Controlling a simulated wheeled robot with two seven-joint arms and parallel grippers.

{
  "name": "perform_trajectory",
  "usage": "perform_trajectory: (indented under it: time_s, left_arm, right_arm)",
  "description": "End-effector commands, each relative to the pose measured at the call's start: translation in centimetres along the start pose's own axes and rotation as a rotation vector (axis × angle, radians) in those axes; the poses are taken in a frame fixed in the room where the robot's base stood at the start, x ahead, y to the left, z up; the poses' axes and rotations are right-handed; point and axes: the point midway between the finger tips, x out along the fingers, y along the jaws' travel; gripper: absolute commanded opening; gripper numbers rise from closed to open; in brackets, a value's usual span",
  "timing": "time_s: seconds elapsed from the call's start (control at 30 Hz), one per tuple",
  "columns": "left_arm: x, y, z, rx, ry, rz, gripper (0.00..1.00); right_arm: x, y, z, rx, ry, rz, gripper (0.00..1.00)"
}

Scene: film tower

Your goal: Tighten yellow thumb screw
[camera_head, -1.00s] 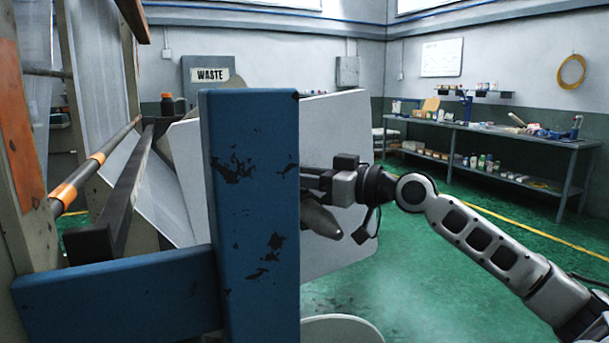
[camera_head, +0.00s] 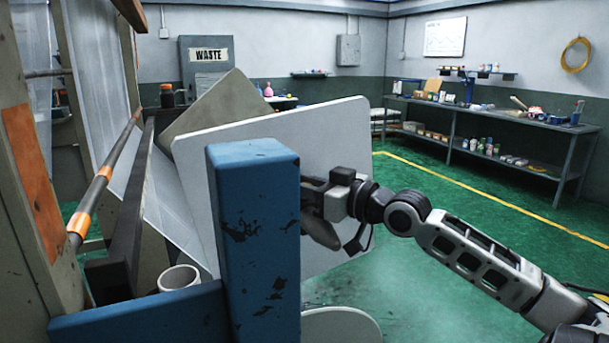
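I cannot see a yellow thumb screw in this view. A blue, chipped upright post (camera_head: 262,240) stands close in front of me and hides part of the scene. My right arm comes in from the right, and its gripper (camera_head: 318,215) is at the right edge of the post, in front of a large white panel (camera_head: 345,135). The post covers the gripper's front end, so I cannot tell whether it is open, shut or touching anything. My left gripper is not in view.
A blue crossbar (camera_head: 150,318) joins the post low on the left, with a white cup-like cylinder (camera_head: 178,278) behind it. A dark rail (camera_head: 145,190) and an orange-banded roller (camera_head: 100,185) run at left. A workbench (camera_head: 490,118) stands far right. The green floor between is clear.

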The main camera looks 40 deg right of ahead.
Motion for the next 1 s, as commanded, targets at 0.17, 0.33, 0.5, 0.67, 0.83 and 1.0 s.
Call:
perform_trajectory:
  time_s: [0.17, 0.33, 0.5, 0.67, 0.83, 1.0]
  left_arm:
    - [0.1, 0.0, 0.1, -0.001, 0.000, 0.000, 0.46]
    - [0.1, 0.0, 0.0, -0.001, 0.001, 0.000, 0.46]
    - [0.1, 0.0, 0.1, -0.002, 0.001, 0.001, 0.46]
    - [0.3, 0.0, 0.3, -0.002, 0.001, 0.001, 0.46]
    - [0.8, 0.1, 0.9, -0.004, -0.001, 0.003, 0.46]
    - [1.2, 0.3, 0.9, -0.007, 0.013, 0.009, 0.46]
  right_arm:
    - [0.0, 0.0, 0.1, -0.001, 0.001, 0.000, 0.01]
    - [0.0, 0.0, 0.0, -0.001, 0.001, -0.001, 0.32]
    - [-0.1, 0.0, 0.0, -0.001, 0.001, -0.001, 0.32]
    - [-0.9, -0.1, 0.3, 0.002, 0.001, -0.002, 0.32]
    - [-3.3, 0.0, 0.5, 0.003, -0.002, 0.000, 0.32]
    - [-6.7, 0.1, 0.5, 0.005, 0.003, 0.003, 0.32]
